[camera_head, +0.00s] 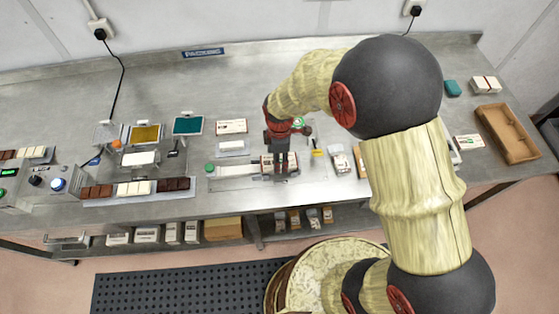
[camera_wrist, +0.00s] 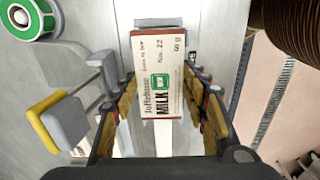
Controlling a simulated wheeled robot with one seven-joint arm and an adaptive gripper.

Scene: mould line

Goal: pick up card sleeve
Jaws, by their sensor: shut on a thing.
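The card sleeve (camera_wrist: 157,65) is a cream box with dark brown ends, a green square and the word MILK, seen between the fingers in the wrist view. In the head view the sleeve (camera_head: 267,160) shows partly behind the fingers, at the front of the steel bench. My gripper (camera_wrist: 159,90) is shut on the sleeve, one finger at each long side. In the head view my gripper (camera_head: 281,168) points down at the bench. I cannot tell whether the sleeve is clear of the surface below it.
A yellow-tipped lever (camera_wrist: 45,127) and a green round part (camera_wrist: 30,18) lie left of my gripper. Another sleeve (camera_head: 231,126) lies behind it. Chocolate bars (camera_head: 135,188) line the bench's front left. A wooden tray (camera_head: 507,133) stands at the right. A lower shelf holds several boxes.

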